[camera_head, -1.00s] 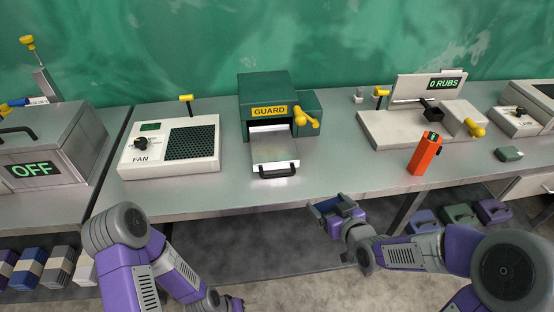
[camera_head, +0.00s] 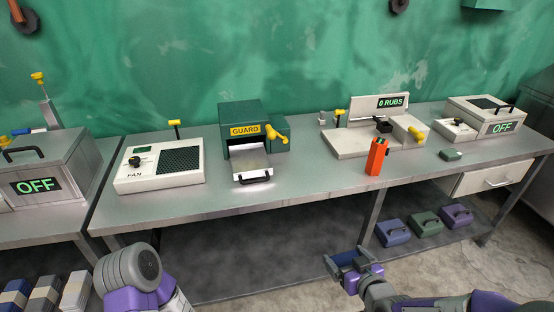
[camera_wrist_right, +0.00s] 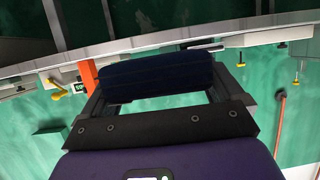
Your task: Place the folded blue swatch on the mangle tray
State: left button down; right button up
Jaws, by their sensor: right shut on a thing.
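The mangle is a green machine marked GUARD (camera_head: 240,116) with a yellow crank, standing on the bench. Its pale metal tray (camera_head: 250,162) sticks out at the front, with a black handle; nothing lies on it. My right gripper (camera_head: 350,262) is in front of and below the bench edge, right of the mangle and apart from it. It is shut on the folded blue swatch, which shows dark navy between the fingers in the right wrist view (camera_wrist_right: 155,76). My left arm is partly in view at bottom left; its gripper is out of frame.
A white fan unit (camera_head: 160,166) stands left of the mangle. An orange-red device (camera_head: 376,157) and the rub tester (camera_head: 370,138) stand to its right. The bench's front edge (camera_head: 290,197) lies between my gripper and the tray. Several coloured bundles sit below.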

aim_at(250, 163)
jog(key=z, duration=1.05)
jog(key=i, duration=0.95)
jog(key=u, duration=2.2)
